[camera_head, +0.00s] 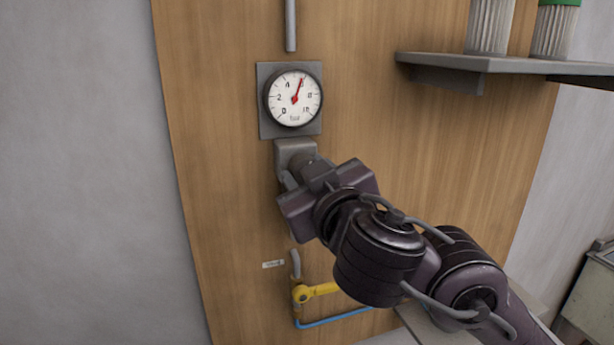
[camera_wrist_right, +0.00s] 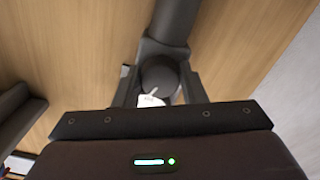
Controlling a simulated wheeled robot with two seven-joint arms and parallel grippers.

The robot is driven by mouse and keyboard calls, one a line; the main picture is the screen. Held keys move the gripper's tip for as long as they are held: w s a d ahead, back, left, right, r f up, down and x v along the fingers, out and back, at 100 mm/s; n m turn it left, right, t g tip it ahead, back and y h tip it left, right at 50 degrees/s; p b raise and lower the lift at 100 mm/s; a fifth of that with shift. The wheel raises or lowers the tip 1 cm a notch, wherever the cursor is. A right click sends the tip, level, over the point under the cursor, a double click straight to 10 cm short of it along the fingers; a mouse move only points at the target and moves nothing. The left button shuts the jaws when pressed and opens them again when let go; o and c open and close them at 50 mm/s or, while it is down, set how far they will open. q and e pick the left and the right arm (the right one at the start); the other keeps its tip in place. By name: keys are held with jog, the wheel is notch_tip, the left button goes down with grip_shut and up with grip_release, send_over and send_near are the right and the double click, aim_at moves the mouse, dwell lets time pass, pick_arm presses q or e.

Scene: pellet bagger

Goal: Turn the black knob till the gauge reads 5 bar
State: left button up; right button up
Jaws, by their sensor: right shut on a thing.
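The round white gauge (camera_head: 284,103) is mounted on a grey plate on the wooden panel. Its red needle points up and slightly right, at or close to the 6 mark; the small print makes the exact value hard to read. My right gripper (camera_head: 292,172) is at the grey regulator body just below the gauge. In the right wrist view its two fingers stand on either side of the dark round knob (camera_wrist_right: 158,76), shut on it. A white pointer mark shows on the knob. In the head view my gripper hides the knob. My left gripper is not in view.
A grey pipe (camera_head: 290,25) runs up above the gauge. A yellow lever (camera_head: 318,291) and a blue pipe (camera_head: 335,321) are low on the panel, below my right gripper. A shelf (camera_head: 510,64) with ribbed containers juts out at the upper right.

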jog(key=shift+n, duration=0.8)
jog(key=o, duration=1)
jog(key=shift+s, duration=0.15)
jog(key=p+v, duration=0.1)
jog(key=v, duration=0.6)
jog(key=shift+s+d, duration=0.15)
jog(key=shift+s, duration=0.1)
